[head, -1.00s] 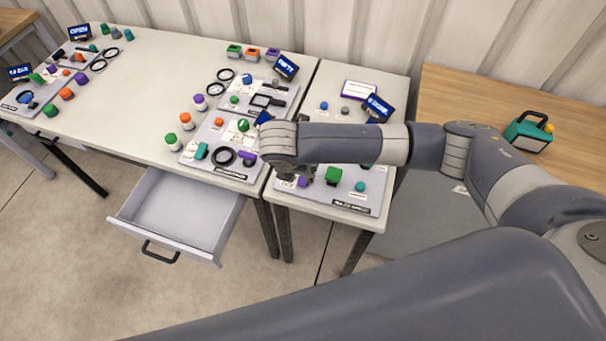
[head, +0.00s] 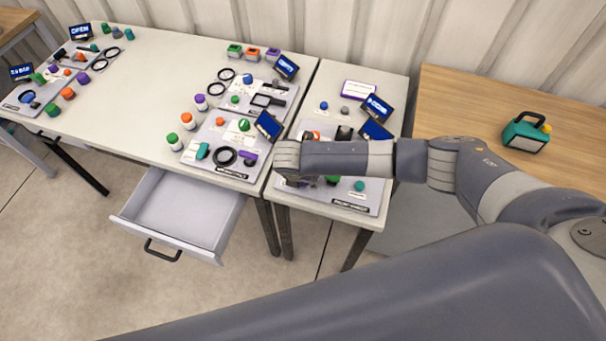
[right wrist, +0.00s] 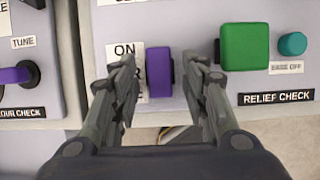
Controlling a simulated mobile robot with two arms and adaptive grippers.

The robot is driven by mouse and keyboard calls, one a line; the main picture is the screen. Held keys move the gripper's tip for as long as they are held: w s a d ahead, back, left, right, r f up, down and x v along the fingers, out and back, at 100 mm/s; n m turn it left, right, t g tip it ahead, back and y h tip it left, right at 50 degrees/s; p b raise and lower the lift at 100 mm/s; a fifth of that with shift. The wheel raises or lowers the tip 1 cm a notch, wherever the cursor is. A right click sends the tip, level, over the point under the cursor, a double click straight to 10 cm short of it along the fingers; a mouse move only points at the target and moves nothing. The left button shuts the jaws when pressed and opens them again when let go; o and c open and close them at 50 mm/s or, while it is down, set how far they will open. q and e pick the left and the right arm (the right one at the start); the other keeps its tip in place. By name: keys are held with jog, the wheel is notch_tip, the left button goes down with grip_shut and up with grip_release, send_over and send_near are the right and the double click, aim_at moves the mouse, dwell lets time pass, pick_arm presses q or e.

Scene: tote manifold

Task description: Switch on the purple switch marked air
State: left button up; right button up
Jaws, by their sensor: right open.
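The purple switch (right wrist: 159,82) is an upright block on a light grey panel (right wrist: 190,22), seen in the right wrist view. A white label (right wrist: 124,50) reading "ON" is to its left, and its lower text is partly covered by a finger. My right gripper (right wrist: 163,62) is open, with one finger on each side of the switch. Clear gaps show beside the switch, and I cannot tell how deep the fingers reach. In the head view my right wrist hides most of the gripper and the switch. My left gripper is in neither view.
A green block (right wrist: 244,47) and a teal knob (right wrist: 292,44) are close right of the right finger. Another panel with a purple part (right wrist: 14,76) lies left, across a gap. Small screens (head: 376,107) stand behind. An open drawer (head: 182,215) sticks out under the left table.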

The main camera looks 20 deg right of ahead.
grip_shut()
jog(key=shift+w+d+r+g+y+p, duration=0.15)
jog(key=shift+g+y+p, duration=0.15)
jog(key=shift+g+p, duration=0.15)
jog(key=shift+w+d+g+y, duration=0.1)
jog(key=shift+w+g+y, duration=0.1)
jog(key=shift+g+y, duration=0.45)
jog(key=shift+w+d+f+g+y+b, duration=0.1)
jog(key=shift+f+g+y+b, duration=0.15)
jog(key=shift+g+b, duration=0.5)
jog(key=shift+b, duration=0.4)
jog(key=shift+r+g, duration=0.2)
jog(key=shift+g, duration=0.05)
